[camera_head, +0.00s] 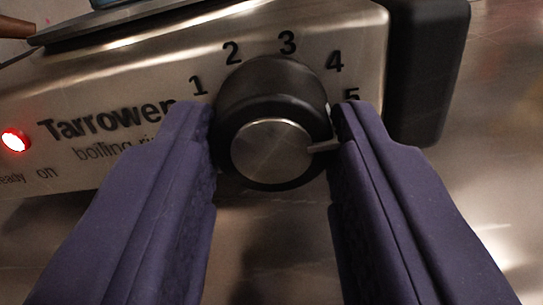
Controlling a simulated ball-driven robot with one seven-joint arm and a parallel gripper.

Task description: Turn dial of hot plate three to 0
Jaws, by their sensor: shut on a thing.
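The black dial (268,105) with a silver face sits on the front of a metal hot plate panel (120,92). Numbers 1 to 5 run around its top. A pale pointer (323,146) on the dial's face points right, a little below the 5. No 0 shows; the left finger covers part of the panel beside the dial. My gripper (272,125) is shut on the dial, one purple finger at its left side and one at its right. No plate number can be read in this view.
A red light (14,140) glows at the panel's left, above the words "ready" and "on". A dark block (427,70) caps the panel's right end. A wooden handle (15,27) shows at the top left. Bare metal surface (495,150) lies to the right.

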